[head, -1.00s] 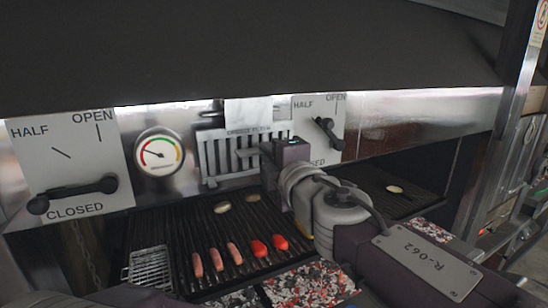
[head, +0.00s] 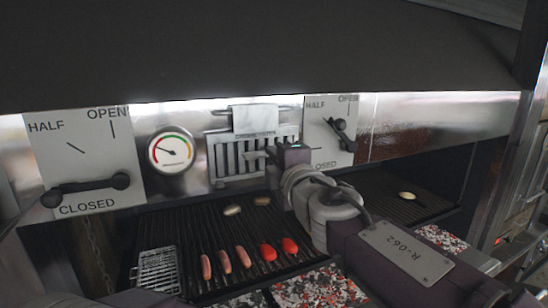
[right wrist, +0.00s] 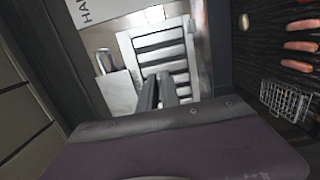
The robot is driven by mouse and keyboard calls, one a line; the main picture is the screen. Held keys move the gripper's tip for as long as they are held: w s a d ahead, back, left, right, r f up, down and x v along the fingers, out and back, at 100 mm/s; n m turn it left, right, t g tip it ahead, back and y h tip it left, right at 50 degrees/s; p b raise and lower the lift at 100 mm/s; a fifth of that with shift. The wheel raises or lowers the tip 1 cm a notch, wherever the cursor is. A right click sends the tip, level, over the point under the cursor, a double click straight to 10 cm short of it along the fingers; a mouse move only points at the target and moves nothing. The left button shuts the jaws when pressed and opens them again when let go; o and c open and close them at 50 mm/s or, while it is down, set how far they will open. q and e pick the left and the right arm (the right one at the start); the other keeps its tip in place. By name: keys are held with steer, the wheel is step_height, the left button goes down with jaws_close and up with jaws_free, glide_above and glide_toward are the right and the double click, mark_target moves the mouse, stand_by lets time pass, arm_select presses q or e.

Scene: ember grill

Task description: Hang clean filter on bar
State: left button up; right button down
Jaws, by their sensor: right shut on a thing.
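The slatted metal filter (head: 228,158) stands upright against the steel wall behind the grill, below the thin bar (head: 217,113). I cannot tell whether the filter touches the bar. My left gripper is not in view.
Lever plates stand left (head: 88,160) and right (head: 318,118) of the filter, with a round gauge (head: 170,150) between. Below is the grill grate (head: 185,222) with sausages, red items and a wire basket (head: 157,270). The dark hood (head: 250,50) overhangs everything.

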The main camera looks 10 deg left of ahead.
steer(key=c, duration=1.5)
jaws_free()
steer(key=shift+s, duration=0.1)
